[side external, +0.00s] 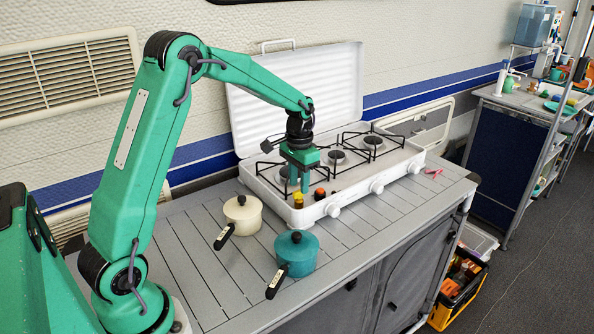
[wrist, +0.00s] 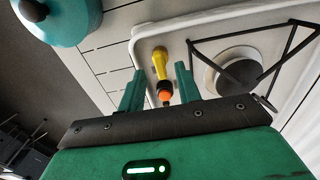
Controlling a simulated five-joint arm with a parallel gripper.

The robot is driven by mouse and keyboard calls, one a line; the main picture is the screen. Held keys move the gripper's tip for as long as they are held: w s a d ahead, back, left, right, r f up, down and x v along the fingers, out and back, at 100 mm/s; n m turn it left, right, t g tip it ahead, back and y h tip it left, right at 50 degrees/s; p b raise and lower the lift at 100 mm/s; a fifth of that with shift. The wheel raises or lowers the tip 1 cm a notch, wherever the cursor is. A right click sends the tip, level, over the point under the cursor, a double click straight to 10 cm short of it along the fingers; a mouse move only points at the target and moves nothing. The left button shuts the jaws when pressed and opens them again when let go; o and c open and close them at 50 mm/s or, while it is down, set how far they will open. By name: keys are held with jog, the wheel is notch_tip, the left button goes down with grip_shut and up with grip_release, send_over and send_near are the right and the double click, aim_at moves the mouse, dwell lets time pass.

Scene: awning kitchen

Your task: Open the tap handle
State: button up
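The tap handle looks like a small yellow lever (wrist: 160,62) with a dark collar and an orange end (wrist: 165,96), at the corner of the white stove (side external: 345,197). In the side view a yellow piece (side external: 298,201) and an orange-and-dark piece (side external: 320,193) show at the stove's front left. My gripper (side external: 304,187) points down over that corner. In the wrist view my gripper (wrist: 161,70) is open, its fingers apart on either side of the yellow and orange piece. Gaps show on both sides; fingertip contact cannot be told.
A cream pot (side external: 242,214) and a teal pot (side external: 296,252) stand on the grey slatted counter (side external: 190,262) in front of the stove. Black pot supports and burners (side external: 373,141) lie close to my gripper. The raised white lid (side external: 330,85) stands behind.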

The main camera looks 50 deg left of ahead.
aim_at(299, 194)
jog(key=shift+f, duration=1.05)
jog(key=shift+c, duration=0.4)
grip_shut()
